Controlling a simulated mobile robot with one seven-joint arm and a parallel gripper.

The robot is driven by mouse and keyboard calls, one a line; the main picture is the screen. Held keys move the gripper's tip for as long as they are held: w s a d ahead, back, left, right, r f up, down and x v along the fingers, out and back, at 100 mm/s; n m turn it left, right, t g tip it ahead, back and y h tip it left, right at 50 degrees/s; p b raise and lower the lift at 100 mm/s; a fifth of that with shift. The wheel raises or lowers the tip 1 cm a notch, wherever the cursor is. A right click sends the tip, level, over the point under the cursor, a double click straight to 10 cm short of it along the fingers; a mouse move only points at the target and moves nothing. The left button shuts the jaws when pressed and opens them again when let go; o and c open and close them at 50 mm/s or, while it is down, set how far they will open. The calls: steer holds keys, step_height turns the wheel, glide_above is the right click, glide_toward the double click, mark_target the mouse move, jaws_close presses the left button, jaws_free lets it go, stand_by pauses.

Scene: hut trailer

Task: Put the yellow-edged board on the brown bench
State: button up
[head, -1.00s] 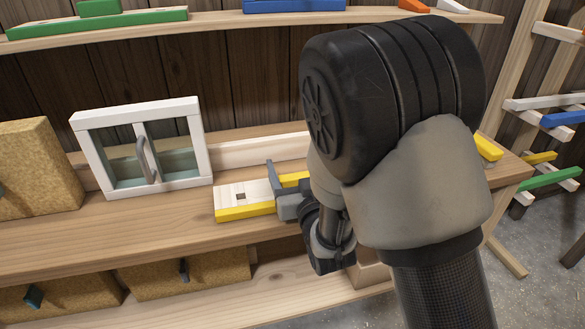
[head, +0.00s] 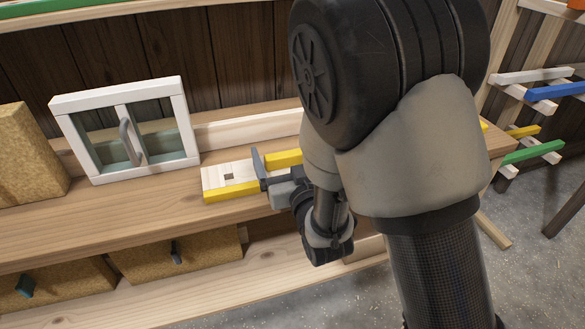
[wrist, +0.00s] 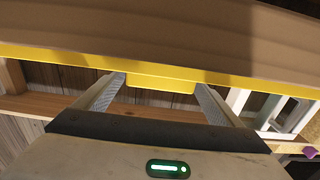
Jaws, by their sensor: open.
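The yellow-edged board (head: 215,172) is pale wood with yellow strips along its edges. In the head view it lies on a light-brown wooden bench (head: 90,225); my arm hides its middle and right part. My gripper (head: 272,168) is at the board, a little right of its left end. One grey finger stands beside a raised yellow piece. In the wrist view my open gripper (wrist: 160,85) has its fingers apart, one at each side of a yellow piece (wrist: 160,86) under a long yellow edge. I cannot tell whether they touch it.
A white-framed window unit (head: 125,130) with a grey handle stands left of the board. Cork-like boxes (head: 178,255) sit on the lower shelf (head: 200,298). A cork-like block (head: 25,155) stands far left. A rack with coloured bars (head: 535,153) is at right, above open grey floor.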

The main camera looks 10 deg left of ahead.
mark_target(288, 160)
steer(key=v, duration=0.1)
steer(key=p+v, duration=0.1)
steer(key=v, duration=0.1)
steer(key=shift+r, duration=0.3)
steer(key=p, duration=0.3)
steer(key=shift+s+d, duration=0.2)
steer(key=shift+s, duration=0.15)
steer(key=p+v, duration=0.2)
steer(key=p, duration=0.3)
steer(key=shift+f+p+v, duration=0.15)
steer(key=shift+p+v, duration=0.4)
steer(key=shift+v, duration=0.2)
steer(key=shift+f+p+v, duration=0.15)
steer(key=shift+p+v, duration=0.4)
steer(key=shift+v, duration=0.15)
